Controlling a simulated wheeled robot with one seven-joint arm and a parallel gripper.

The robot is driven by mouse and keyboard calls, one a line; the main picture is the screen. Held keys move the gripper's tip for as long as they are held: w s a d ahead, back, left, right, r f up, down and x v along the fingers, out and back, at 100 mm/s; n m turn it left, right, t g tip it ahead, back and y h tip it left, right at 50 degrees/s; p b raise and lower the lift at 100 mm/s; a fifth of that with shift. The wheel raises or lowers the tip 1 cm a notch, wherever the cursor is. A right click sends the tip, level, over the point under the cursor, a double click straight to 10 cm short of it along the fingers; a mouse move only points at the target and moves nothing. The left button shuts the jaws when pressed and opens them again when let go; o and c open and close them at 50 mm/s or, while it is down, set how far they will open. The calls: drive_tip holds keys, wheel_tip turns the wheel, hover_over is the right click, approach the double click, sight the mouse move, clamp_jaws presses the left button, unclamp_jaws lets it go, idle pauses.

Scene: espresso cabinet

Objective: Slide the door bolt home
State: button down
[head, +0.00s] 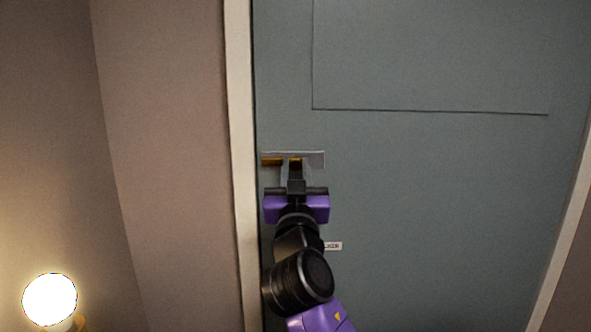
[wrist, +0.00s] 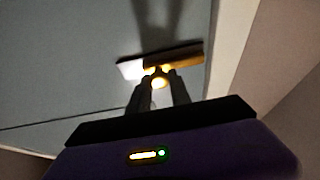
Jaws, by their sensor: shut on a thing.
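The door bolt (head: 271,161) is a brass-coloured bar on a pale metal plate (head: 315,159) near the left edge of the grey-blue door (head: 430,190). The fingers also show in the wrist view (wrist: 160,88), one on each side of the knob. The fingers hide part of the bolt and plate in the head view.
A pale door frame (head: 238,150) stands just left of the bolt, with a brownish wall beyond it. A small white label (head: 333,246) is on the door below the bolt. A bright round lamp (head: 50,299) is at the lower left. The door's right side is clear.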

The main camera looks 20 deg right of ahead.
sight(280, 159)
idle(0.4)
drive_tip(key=a+b, duration=0.1)
drive_tip(key=w+a+b, duration=0.1)
drive_tip(key=a+b, duration=0.1)
drive_tip(key=shift+f, duration=0.2)
drive_tip(key=shift+w+a+r, duration=0.1)
drive_tip(key=shift+a+r, duration=0.1)
drive_tip(key=shift+a, duration=0.25)
drive_tip(key=c, duration=1.2)
unclamp_jaws()
